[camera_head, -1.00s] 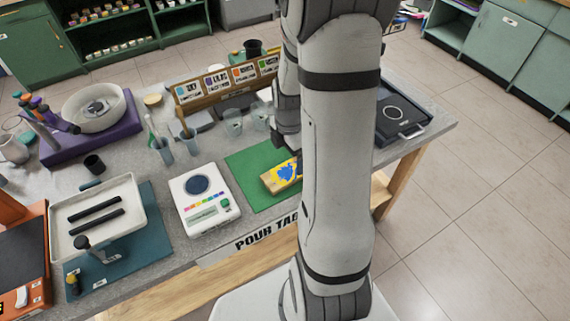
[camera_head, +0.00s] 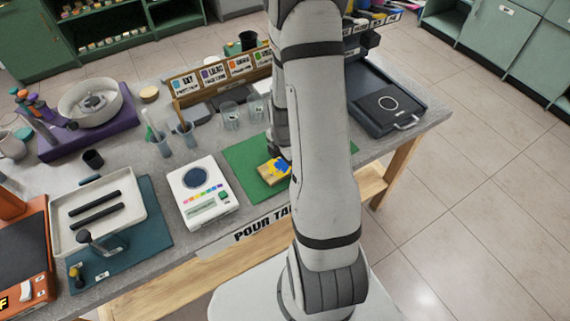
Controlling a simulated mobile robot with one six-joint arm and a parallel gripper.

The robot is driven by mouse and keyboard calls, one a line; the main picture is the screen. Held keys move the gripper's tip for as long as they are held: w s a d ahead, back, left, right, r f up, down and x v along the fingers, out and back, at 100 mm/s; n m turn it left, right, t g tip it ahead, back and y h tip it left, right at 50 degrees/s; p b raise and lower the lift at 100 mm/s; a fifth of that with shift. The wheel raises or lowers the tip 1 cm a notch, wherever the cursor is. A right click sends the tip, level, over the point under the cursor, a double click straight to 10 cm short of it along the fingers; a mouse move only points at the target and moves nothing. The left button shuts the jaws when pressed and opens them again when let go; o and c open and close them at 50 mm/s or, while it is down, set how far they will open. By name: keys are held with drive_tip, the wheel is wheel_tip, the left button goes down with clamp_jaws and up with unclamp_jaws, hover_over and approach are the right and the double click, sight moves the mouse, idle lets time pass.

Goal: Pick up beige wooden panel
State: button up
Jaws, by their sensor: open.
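The beige wooden panel (camera_head: 268,177) lies on a green mat (camera_head: 238,162) on the grey table, with blue and yellow patches on its top. Its right part is hidden behind my arm. My gripper (camera_head: 284,155) is a dark shape pointing down at the panel's far right side. It is open, but its fingertips are mostly hidden by the arm. I cannot tell whether they touch the panel or stand around it.
A white scale (camera_head: 208,213) stands left of the mat. Clear cups (camera_head: 230,117) and a wooden card rack (camera_head: 190,101) stand behind it. A dark tray (camera_head: 375,115) is at the right. A white tray with black bars (camera_head: 70,239) is at the left.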

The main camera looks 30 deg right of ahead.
drive_tip(key=shift+c, duration=0.5)
drive_tip(key=c, duration=1)
drive_tip(key=shift+r, duration=0.1)
